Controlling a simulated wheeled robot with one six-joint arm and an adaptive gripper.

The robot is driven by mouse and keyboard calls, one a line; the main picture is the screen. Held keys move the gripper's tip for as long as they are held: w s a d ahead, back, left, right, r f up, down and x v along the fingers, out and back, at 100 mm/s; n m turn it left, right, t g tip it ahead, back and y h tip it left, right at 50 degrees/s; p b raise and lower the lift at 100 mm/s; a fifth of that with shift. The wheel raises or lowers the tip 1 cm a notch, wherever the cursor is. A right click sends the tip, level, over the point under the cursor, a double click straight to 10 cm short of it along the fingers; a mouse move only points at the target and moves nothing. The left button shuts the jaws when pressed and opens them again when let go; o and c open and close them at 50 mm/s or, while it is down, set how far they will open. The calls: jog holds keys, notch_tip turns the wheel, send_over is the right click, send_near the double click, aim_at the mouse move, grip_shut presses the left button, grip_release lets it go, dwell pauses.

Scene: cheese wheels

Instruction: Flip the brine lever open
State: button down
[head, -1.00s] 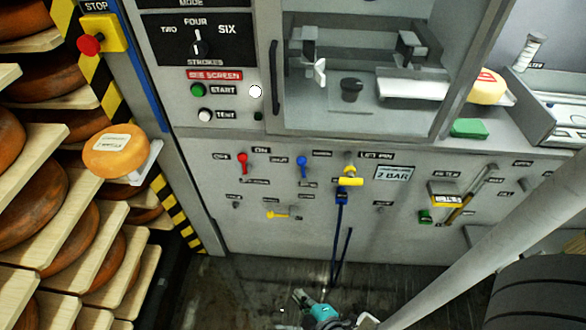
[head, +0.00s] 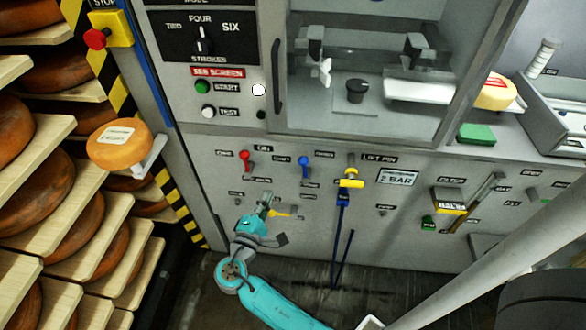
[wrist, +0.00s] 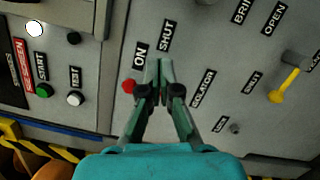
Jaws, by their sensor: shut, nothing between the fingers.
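The panel has a blue lever (head: 303,161), right of a red lever (head: 244,157). A label reading BRIN-, cut off at the top of the wrist view (wrist: 241,10), seems to sit below the blue lever, so I take that one as the brine lever. Its exact pose is too small to tell. The red knob also shows in the wrist view (wrist: 128,86), left of my fingers. My gripper (head: 266,197) is shut and empty, below and left of the blue lever and left of a yellow lever (head: 281,214). Its fingertips also show in the wrist view (wrist: 159,66).
The yellow lever lies sideways in the head view. Start (head: 202,87) and test buttons are above. A cheese wheel (head: 119,144) and loaded shelves are at left.

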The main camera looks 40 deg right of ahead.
aim_at(305, 167)
jog(key=w+d+r, duration=0.1)
jog(key=d+r, duration=0.1)
jog(key=d, duration=0.9)
jog(key=shift+w+d+r, duration=0.2)
jog(key=shift+w, duration=0.2)
jog(key=shift+s, duration=0.1)
jog(key=shift+s+d+r+m, duration=0.35)
jog(key=shift+s+d+m, duration=0.35)
jog(key=shift+m, duration=0.4)
jog(key=shift+s, duration=0.1)
